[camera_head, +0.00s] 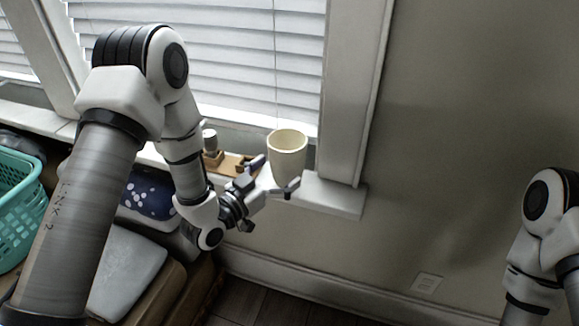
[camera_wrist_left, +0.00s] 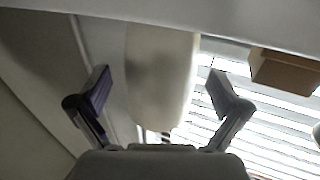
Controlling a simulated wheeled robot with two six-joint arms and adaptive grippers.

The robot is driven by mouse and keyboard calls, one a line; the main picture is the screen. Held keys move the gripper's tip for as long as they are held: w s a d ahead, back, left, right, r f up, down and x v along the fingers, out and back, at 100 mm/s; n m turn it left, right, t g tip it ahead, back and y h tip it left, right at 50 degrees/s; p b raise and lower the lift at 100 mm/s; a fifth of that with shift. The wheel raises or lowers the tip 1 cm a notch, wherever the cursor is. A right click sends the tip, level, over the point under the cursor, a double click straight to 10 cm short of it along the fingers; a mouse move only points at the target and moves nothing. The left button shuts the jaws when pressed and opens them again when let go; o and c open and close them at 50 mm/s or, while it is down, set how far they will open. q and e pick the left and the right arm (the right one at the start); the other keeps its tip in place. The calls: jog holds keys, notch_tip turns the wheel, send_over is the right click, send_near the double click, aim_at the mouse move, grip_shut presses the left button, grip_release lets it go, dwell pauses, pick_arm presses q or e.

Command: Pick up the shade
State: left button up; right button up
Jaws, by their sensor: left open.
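The shade (camera_head: 288,152) is a cream, cup-like piece standing upright with its wide opening up, near the right end of the white window sill. In the left wrist view the shade (camera_wrist_left: 160,75) lies between my two fingers, seen from the side. My left gripper (camera_head: 272,176) is open, with a finger to either side of the shade's lower part. I cannot tell whether a finger touches it. The sill hides nothing of its upper part. Of my right arm only links show at the right edge; its gripper is out of view.
The window sill (camera_head: 335,198) ends just right of the shade. Small brown wooden blocks (camera_head: 226,163) and a grey-white cylinder (camera_head: 210,140) stand to the left. A teal basket (camera_head: 22,215) is at far left. An outlet plate (camera_head: 427,283) sits low on the bare wall.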

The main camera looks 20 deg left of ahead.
pick_arm(q)
jog(key=x, duration=0.3)
jog(key=shift+w+d+r, duration=0.1)
jog(key=shift+w, duration=0.1)
jog(key=c, duration=0.8)
